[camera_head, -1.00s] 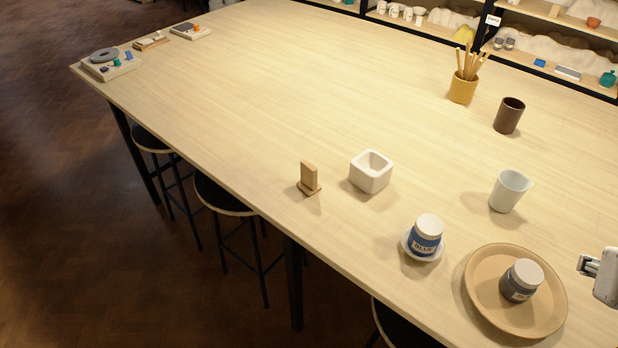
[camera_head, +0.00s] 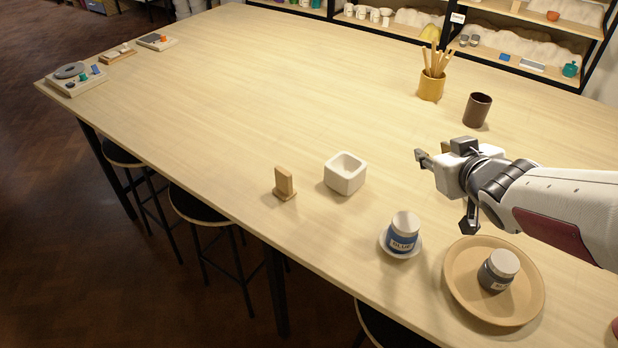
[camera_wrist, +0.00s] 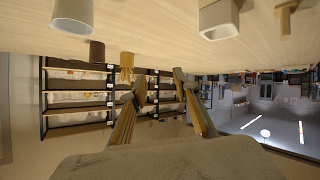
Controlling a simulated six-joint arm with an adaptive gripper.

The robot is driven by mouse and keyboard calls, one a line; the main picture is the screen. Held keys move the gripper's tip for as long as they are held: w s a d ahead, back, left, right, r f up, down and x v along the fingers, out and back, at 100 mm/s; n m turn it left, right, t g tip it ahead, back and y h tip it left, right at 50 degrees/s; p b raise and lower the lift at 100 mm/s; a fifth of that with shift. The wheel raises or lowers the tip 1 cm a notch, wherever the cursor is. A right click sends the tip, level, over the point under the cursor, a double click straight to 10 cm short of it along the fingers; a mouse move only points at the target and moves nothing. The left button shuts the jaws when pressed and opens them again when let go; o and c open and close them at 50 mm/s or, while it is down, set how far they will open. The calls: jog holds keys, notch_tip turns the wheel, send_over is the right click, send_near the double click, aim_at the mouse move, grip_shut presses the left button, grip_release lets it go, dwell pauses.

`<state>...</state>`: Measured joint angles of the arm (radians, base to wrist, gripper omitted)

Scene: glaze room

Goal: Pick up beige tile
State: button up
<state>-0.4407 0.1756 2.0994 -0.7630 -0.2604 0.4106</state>
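A small beige tile (camera_head: 284,181) stands upright in a low wooden stand (camera_head: 285,195) near the table's front edge, left of the white square pot. In the wrist view the tile (camera_wrist: 285,20) shows upside down at the top right. My gripper (camera_head: 432,155) is above the table, well to the right of the tile and apart from it. In the wrist view its two fingers (camera_wrist: 158,86) are spread with nothing between them, so it is open and empty.
The white square pot (camera_head: 345,177) stands between the tile and my gripper. A blue-labelled jar (camera_head: 403,233), a round plate (camera_head: 458,290) with a dark jar (camera_head: 497,271), a brown cup (camera_head: 477,110) and a brush pot (camera_head: 431,88) stand nearby. The table's left half is mostly clear.

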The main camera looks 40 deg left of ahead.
jog(key=s+a+f+n+g+y, duration=0.2)
jog(key=a+f, duration=0.1)
jog(key=a, duration=0.4)
jog(key=s+a+f+n+g+y, duration=0.1)
jog(key=s+a+f+n+y, duration=0.15)
jog(key=a, duration=0.45)
jog(key=n+g+y, duration=0.2)
jog(key=g, duration=0.3)
send_near(291, 180)
jog(key=shift+h, duration=0.25)
jog(key=x, duration=0.3)
jog(key=r+x, duration=0.1)
jog(key=x, duration=0.1)
jog(key=shift+a, duration=0.1)
jog(key=shift+x, duration=1.3)
jog(key=shift+f, duration=0.1)
jog(key=shift+x, duration=2.6)
jog(key=shift+f, duration=0.1)
grip_shut()
